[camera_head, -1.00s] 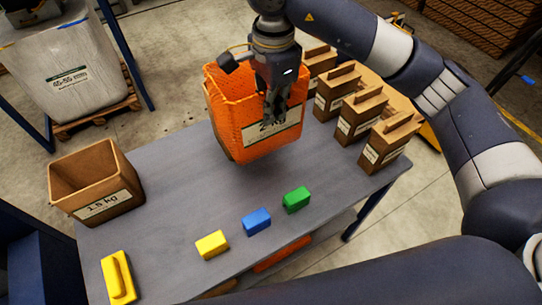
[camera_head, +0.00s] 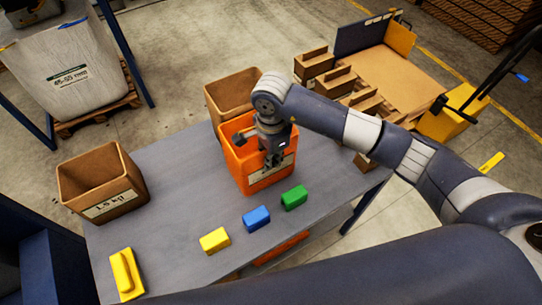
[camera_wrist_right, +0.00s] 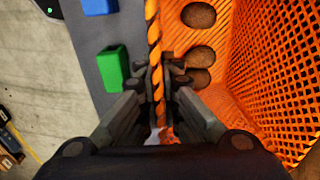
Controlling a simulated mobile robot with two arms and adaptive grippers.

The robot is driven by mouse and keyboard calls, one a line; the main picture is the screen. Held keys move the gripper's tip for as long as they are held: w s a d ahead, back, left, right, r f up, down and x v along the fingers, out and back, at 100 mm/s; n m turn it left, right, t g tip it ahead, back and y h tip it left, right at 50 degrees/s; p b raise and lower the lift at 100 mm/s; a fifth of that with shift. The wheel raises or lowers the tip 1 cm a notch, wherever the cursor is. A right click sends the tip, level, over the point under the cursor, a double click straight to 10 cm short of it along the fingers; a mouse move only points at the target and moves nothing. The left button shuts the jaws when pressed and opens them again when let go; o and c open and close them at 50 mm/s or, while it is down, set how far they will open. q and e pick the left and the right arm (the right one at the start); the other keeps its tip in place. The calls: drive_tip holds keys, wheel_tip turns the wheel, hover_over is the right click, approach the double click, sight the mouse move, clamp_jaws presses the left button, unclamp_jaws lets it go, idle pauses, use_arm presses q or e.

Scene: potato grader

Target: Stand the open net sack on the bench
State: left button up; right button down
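The open orange net sack (camera_head: 237,165) is upright over the back right of the grey bench (camera_head: 180,168), with a white label on its front. Its base appears to be at the bench top; the exact contact is hard to tell. My right gripper (camera_head: 272,163) is at the sack's front rim. In the right wrist view its fingers (camera_wrist_right: 158,88) are closed on the twisted rope rim (camera_wrist_right: 153,35), with the net wall (camera_wrist_right: 285,70) to the right. Brown oval shapes show beside the rim there. My left gripper is out of view.
Green (camera_head: 294,197), blue (camera_head: 256,218) and yellow (camera_head: 214,241) blocks lie in front of the sack. An open 1.5 kg box (camera_head: 112,205) stands left; a brown container (camera_head: 228,92) stands behind the sack. Several cartons (camera_head: 330,82) stand at back right. The bench's middle left is clear.

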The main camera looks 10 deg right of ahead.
drive_tip(key=shift+f, duration=0.3)
drive_tip(key=shift+f, duration=0.15)
drive_tip(key=c, duration=1.8)
unclamp_jaws()
